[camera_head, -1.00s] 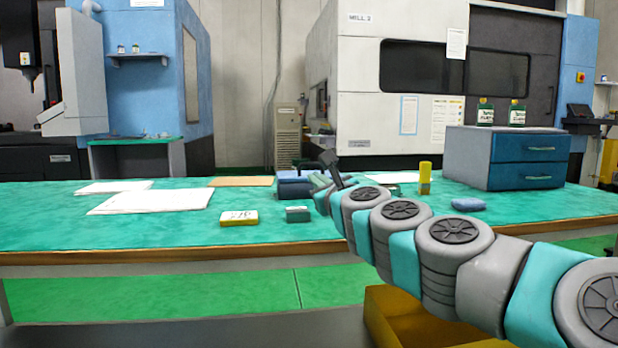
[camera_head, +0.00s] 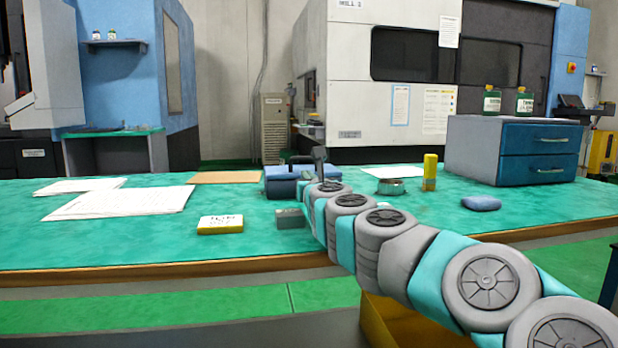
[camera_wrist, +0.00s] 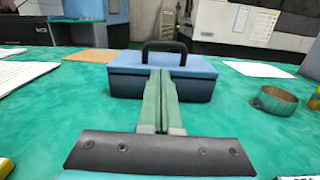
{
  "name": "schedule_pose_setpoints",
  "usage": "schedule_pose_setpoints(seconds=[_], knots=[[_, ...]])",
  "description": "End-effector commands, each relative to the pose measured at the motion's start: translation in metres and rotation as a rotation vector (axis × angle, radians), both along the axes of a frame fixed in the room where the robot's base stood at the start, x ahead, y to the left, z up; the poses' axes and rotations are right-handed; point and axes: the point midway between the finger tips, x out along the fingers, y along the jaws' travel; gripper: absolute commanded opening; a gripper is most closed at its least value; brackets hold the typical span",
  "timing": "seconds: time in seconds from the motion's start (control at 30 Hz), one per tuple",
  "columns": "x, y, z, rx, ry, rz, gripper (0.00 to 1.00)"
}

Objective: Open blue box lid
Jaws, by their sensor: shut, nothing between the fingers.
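The blue box (camera_head: 284,188) stands on the green table, left of and partly behind my arm in the head view. In the wrist view the blue box (camera_wrist: 118,86) is straight ahead, with a light blue lid (camera_wrist: 206,68) that is down and a dark arched handle (camera_wrist: 164,45) upright on top. My gripper (camera_wrist: 163,75) is shut and empty. Its fingertips point at the near side of the box and overlap its front in the picture; I cannot tell whether they touch it. In the head view the gripper is hard to make out behind the arm.
White papers (camera_head: 125,203) and a brown sheet (camera_head: 225,177) lie left. A yellow labelled block (camera_head: 220,226) and a grey block (camera_head: 290,218) lie in front.

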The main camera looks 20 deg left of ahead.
Motion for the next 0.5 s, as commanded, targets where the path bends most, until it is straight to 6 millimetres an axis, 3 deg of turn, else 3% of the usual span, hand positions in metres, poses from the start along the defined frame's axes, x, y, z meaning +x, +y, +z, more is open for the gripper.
schedule_pose_setpoints(seconds=[0.5], knots=[[0.044,0.026,0.004,-0.003,-0.002,-0.004,0.00]])
